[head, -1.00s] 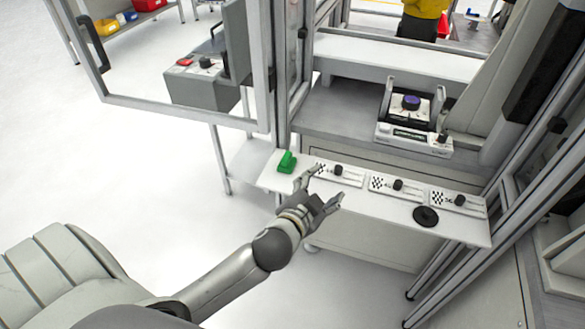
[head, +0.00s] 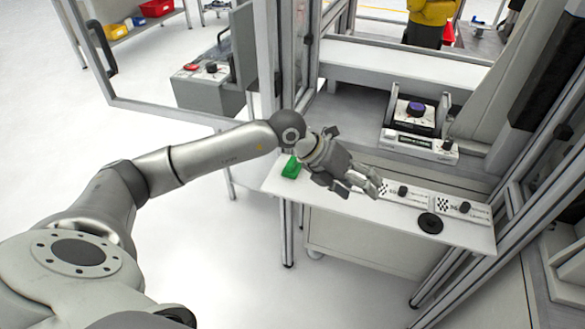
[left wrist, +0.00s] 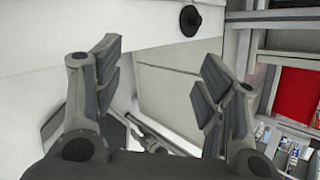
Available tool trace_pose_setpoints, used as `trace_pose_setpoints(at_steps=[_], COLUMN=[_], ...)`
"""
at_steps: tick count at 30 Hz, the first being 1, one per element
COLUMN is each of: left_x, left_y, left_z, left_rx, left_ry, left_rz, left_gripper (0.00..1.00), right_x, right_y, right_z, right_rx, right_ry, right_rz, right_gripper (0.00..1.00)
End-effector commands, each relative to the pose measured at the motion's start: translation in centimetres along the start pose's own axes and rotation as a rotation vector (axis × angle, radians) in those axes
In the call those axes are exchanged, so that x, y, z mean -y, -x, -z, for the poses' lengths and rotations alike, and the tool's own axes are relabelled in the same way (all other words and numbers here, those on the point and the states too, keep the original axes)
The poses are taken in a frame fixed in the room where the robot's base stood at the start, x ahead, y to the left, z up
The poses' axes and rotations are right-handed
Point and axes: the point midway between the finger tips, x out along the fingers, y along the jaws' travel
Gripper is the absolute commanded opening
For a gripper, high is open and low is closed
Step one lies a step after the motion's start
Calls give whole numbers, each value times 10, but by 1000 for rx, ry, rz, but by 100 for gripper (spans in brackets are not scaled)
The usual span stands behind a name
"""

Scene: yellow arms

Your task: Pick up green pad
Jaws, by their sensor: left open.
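The green pad (head: 291,167) lies at the left end of the white shelf (head: 453,236) in the head view, just left of my left gripper's wrist. My left gripper (head: 362,188) is above the shelf, to the right of the pad, with its fingers pointing right and away from it. In the left wrist view its two fingers (left wrist: 150,95) are spread wide with nothing between them. The green pad does not show in the left wrist view. My right gripper is not in view.
Small checkered plates with black knobs (head: 403,191) line the shelf. A black disc (head: 430,223) lies near its front edge and also shows in the left wrist view (left wrist: 190,20). A framed door (head: 170,115) and upright posts stand around the shelf. A purple-topped device (head: 416,109) sits behind.

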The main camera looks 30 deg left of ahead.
Motion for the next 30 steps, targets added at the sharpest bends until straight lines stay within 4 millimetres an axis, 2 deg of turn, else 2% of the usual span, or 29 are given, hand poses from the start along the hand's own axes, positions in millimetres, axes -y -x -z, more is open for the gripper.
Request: trace_pose_setpoints(at_steps=[1,3,6,9,12,15,21,30], left_x=[-30,-69,-112,-140,-154,-164,-185,-200], left_y=[16,39,75,104,120,119,94,77], left_z=[-13,-26,-41,-50,-55,-56,-56,-57], left_rx=[5,8,21,35,45,44,43,43], left_ry=[-17,-22,-7,16,32,39,39,37], left_rz=[-128,-300,-503,-640,-713,-734,-732,-730], left_gripper=[65,65,65,65,65,65,65,65], right_x=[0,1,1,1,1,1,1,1], right_y=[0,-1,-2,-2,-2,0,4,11], right_z=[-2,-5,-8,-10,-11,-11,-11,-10], right_rx=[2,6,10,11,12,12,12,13], right_ry=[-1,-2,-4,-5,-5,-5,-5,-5], right_rz=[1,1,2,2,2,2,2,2], right_gripper=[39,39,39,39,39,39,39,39])
